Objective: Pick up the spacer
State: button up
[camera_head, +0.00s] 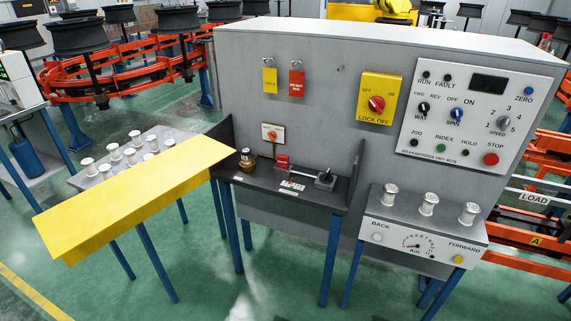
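No single piece is marked as the spacer. Several silver spool-shaped pieces (131,156) stand upright in rows on the grey table (172,132) at the left. Three similar silver pieces, one of them in the middle (428,204), stand upright on the grey shelf (402,212) at the lower right of the machine. I cannot tell which of these is the spacer. My gripper is not in view.
A long yellow panel (135,200) lies in front of the left table. A dark bench (318,193) in the middle holds a small brown jar (247,160), a red block (282,161) and a grey block with a black handle (325,180). The grey machine cabinet (335,90) rises behind it.

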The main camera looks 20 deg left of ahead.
aim_at(283, 161)
jog(key=i+j, duration=0.15)
jog(key=j, duration=0.25)
jog(key=i+j, duration=0.2)
jog(key=j, duration=0.2)
jog(key=i+j, duration=0.15)
jog(key=j, duration=0.25)
jog(key=i+j, duration=0.15)
jog(key=j, duration=0.25)
jog(key=i+j, duration=0.2)
jog(key=j, duration=0.2)
jog(key=i+j, duration=0.15)
jog(key=j, duration=0.25)
jog(key=i+j, duration=0.15)
jog(key=j, duration=0.25)
